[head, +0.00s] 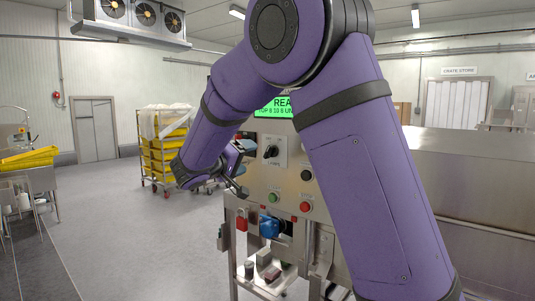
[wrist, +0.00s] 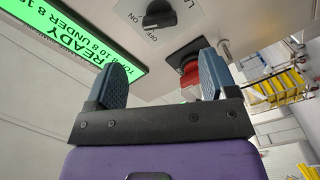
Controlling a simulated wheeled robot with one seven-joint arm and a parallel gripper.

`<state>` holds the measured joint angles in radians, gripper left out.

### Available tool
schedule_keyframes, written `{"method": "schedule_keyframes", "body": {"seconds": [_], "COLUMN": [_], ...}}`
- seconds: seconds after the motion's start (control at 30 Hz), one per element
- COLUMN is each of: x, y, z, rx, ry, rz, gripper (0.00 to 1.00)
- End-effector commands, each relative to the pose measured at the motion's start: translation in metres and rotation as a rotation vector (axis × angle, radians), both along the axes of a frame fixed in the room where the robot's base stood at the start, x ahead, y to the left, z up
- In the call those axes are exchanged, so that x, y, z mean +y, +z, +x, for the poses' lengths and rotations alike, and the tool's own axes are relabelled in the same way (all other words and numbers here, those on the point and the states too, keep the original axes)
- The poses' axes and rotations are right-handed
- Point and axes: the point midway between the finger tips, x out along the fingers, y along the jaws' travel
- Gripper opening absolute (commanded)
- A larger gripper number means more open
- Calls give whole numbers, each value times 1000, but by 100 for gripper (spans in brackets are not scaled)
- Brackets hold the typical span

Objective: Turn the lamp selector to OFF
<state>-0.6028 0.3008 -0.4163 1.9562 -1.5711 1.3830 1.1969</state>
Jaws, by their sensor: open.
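The lamp selector (head: 271,151) is a black knob on a pale plate on the steel control panel (head: 289,174). In the wrist view the selector (wrist: 158,14) is at the top edge, partly cut off, with OFF and ON printed beside it. Which mark it points to I cannot tell. My gripper (head: 240,169) is in front of and left of the panel, apart from the knob.
A red and black rotary switch (wrist: 188,66) shows beyond the right finger. A green READY display (head: 275,106) is above the selector. Green (head: 273,197) and red (head: 305,207) buttons sit below it. A rack of yellow crates (head: 165,150) stands behind left. Open floor lies left.

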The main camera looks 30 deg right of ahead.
Motion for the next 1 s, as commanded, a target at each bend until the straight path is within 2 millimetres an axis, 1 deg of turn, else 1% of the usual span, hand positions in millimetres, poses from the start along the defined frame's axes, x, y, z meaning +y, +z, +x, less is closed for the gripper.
{"method": "schedule_keyframes", "body": {"seconds": [0.17,0.4,0.6,0.8,1.0], "x": [-23,-64,-88,-98,-99], "y": [0,0,-1,0,0], "z": [7,21,30,34,34], "rx": [1,3,4,4,3], "ry": [-5,-6,-5,-2,-2], "rz": [1,1,3,2,3], "gripper": [79,79,79,79,79]}}
